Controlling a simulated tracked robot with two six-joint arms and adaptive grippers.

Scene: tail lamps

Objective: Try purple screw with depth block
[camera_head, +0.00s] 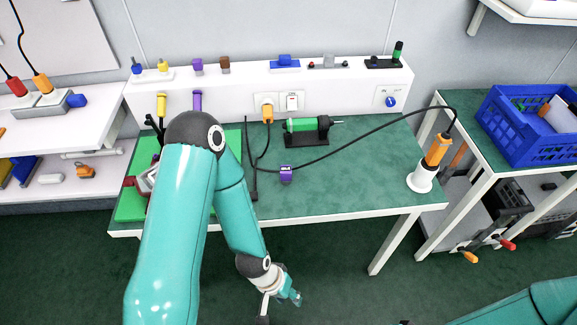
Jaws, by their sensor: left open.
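A small purple block (286,175) with a pale marking sits on the green bench top, right of the dark cable. On the white back ledge stand a purple piece (198,65) and a brown piece (225,65). A purple-handled tool (197,102) hangs on the panel below them. I cannot tell which purple thing is the screw or which piece is the depth block. My left gripper (280,300) is open in front of the bench's front edge, apart from the purple block. My right arm shows only at the lower right; its gripper is out of view.
A green motor-like device (306,128) stands at the bench's back. An orange-handled tool (437,150) stands in a white holder (421,177) at right, its cable crossing the bench. A blue crate (530,130) is farther right. The front middle of the bench is clear.

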